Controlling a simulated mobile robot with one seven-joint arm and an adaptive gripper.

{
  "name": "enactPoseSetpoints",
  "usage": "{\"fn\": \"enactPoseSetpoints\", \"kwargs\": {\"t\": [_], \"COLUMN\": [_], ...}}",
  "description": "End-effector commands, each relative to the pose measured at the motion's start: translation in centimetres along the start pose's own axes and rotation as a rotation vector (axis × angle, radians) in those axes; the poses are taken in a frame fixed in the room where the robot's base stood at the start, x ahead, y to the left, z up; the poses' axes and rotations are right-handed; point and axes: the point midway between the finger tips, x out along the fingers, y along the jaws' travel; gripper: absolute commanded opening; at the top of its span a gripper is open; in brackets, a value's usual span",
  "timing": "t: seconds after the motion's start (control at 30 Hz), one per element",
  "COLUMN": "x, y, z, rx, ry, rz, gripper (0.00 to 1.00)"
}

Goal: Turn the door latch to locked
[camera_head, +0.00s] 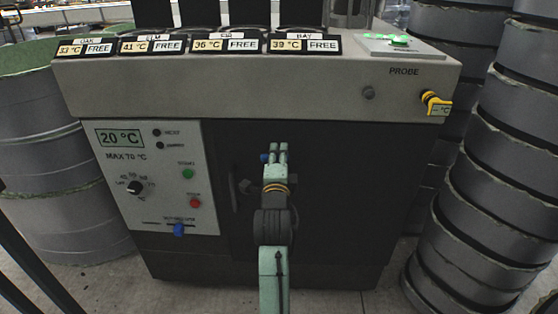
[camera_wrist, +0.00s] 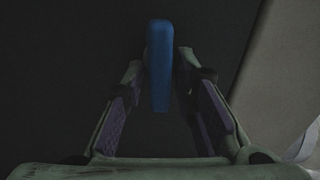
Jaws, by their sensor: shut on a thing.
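The dark cabinet door (camera_head: 335,210) fills the front of the grey machine, right of its control panel. A blue latch lever (camera_wrist: 160,60) stands between my fingers in the wrist view, long and pointing up the picture. Only a small blue part (camera_head: 264,157) shows beside my fingertips in the head view. My gripper (camera_head: 276,152) is at the door's upper part, with its fingers shut on the blue latch. The wrist view shows my gripper (camera_wrist: 160,78) with one finger on each side of the lever. The latch's pivot and any lock marks cannot be made out.
The control panel (camera_head: 160,175) has a 20 °C display, a dial, green and red buttons and a blue slider knob (camera_head: 179,229). A yellow-handled probe (camera_head: 436,103) hangs at the upper right. Stacked grey moulds (camera_head: 500,190) stand right; grey drums (camera_head: 60,170) stand left.

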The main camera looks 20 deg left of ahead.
Motion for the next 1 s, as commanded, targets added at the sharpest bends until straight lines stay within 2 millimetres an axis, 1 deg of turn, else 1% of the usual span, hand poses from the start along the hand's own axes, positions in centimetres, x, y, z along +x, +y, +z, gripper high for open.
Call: {"fn": "enactPoseSetpoints", "kwargs": {"t": [0.3,0.73,0.77,0.9,1.0], "x": [0.01,0.01,0.01,0.01,0.01], "y": [0.11,0.11,0.11,0.11,0.11], "z": [-0.04,-0.03,-0.03,-0.02,-0.02], "rx": [0.08,0.087,0.087,0.087,0.086], "ry": [0.001,0.001,0.001,0.001,0.0], "rz": [0.0,0.0,0.0,0.0,0.0], "gripper": [0.0,0.0,0.27,0.35,0.35]}}
